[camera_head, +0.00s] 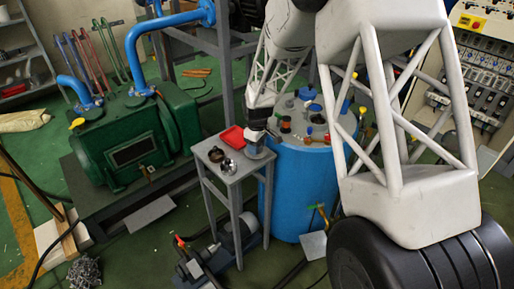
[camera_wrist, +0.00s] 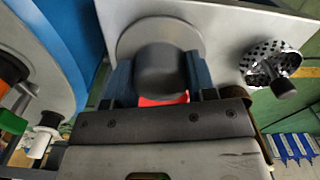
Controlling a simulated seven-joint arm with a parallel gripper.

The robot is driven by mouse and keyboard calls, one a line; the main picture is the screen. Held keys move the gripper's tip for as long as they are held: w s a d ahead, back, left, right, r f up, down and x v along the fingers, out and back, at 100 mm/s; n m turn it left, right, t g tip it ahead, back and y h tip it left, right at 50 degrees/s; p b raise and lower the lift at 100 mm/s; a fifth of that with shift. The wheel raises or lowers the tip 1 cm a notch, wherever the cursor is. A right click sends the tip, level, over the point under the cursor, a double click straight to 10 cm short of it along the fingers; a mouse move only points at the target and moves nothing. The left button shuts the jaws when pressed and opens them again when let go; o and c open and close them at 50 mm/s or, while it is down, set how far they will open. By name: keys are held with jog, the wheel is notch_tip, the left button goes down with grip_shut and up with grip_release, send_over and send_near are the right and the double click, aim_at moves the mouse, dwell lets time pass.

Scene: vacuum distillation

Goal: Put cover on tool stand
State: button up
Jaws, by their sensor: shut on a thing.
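The cover (camera_wrist: 160,67), a grey disc with a thick dark knob, is between the two blue fingers of my gripper (camera_wrist: 160,77) in the wrist view. My gripper is shut on the knob. In the head view my gripper (camera_head: 256,140) is at the right end of the small grey tool stand (camera_head: 236,176), with the cover (camera_head: 256,152) under it, over the stand's top. The stand top also shows in the wrist view (camera_wrist: 228,25). I cannot tell whether the disc touches it. Part of the cover is hidden by the fingers.
On the stand are a red tray (camera_head: 232,136), a dark round part (camera_head: 216,154) and a perforated metal part with a black knob (camera_head: 228,166). A blue tank (camera_head: 290,190) stands close on the right, and a green pump (camera_head: 130,140) on the left.

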jog(key=shift+f, duration=0.55)
jog(key=shift+f, duration=0.1)
jog(key=o, duration=1)
jog(key=shift+o, duration=0.2)
notch_tip(320, 180, up, 12)
dwell(0.8)
